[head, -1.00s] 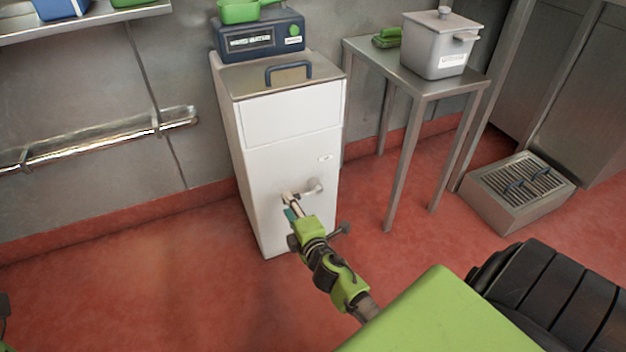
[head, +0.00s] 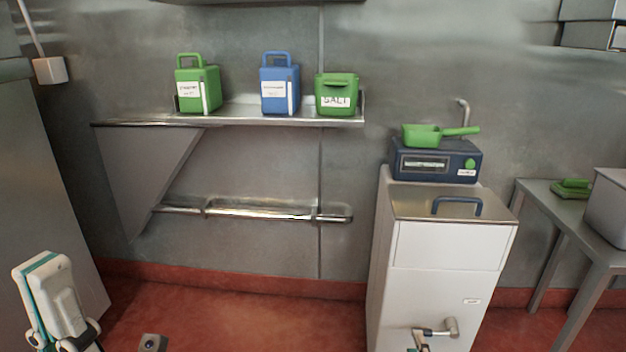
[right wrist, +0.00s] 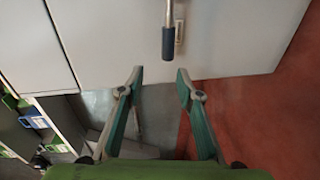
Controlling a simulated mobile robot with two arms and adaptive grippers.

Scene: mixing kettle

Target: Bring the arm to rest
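My left gripper (head: 48,285) stands at the lower left of the head view, pale with teal strips, fingers pointing up. It is seen close and at an angle, so its opening is unclear; I see nothing in it. My right gripper (right wrist: 160,72) is open and empty in the right wrist view, its teal-padded fingers apart. A lever with a dark grip (right wrist: 169,42) lies just beyond its tips, apart from them. In the head view, the white cabinet (head: 432,300) has a metal tap (head: 449,327) low on its front. Most of the right arm is out of the head view.
A wall shelf (head: 240,121) holds two green containers and a blue one. A rail (head: 260,212) runs below it. A green scoop (head: 424,134) sits on the dark scale (head: 437,160) above the cabinet. A metal table (head: 572,225) stands at right. Red floor (head: 220,310) is clear in front.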

